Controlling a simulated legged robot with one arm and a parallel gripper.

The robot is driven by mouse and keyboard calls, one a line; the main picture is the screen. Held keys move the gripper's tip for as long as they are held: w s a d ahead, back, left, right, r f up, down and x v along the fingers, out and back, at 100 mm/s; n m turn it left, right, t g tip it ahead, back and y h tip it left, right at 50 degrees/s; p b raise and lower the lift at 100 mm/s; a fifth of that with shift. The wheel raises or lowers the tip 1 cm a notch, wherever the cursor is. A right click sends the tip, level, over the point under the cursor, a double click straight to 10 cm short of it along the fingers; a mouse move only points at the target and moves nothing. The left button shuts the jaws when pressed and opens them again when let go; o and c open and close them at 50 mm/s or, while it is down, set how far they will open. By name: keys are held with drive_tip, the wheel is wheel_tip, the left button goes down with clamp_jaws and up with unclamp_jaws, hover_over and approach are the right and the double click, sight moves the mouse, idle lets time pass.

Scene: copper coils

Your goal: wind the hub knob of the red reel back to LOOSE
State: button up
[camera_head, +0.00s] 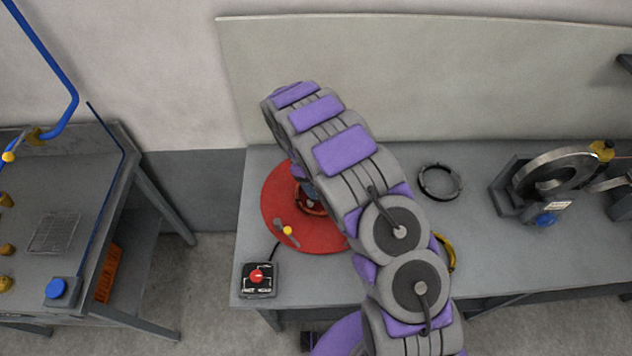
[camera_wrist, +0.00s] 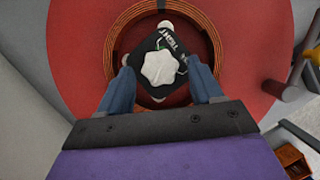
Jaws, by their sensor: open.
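The red reel (camera_head: 277,224) is a red disc at the left end of the grey bench, partly hidden by my arm in the head view. In the wrist view the red reel (camera_wrist: 80,60) fills the upper middle, with a ring of copper coil (camera_wrist: 118,45) around its hub. The hub knob (camera_wrist: 159,68) is white and lobed, on a black plate with white lettering partly readable as "TIGHT". My gripper (camera_wrist: 164,88) is open, with one blue finger on each side of the knob's lower part; contact cannot be told. The head view mostly hides the gripper.
A control box with a red button (camera_head: 257,278) sits at the bench's front left corner. A handle with a yellow knob (camera_head: 288,231) stands on the reel. A dark ring (camera_head: 440,181) and a metal coil fixture (camera_head: 556,178) are to the right. A second table (camera_head: 85,200) stands left, across a gap.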

drive_tip(key=shift+r, duration=0.1)
drive_tip(key=v, duration=1.7)
drive_tip(key=shift+a, duration=0.15)
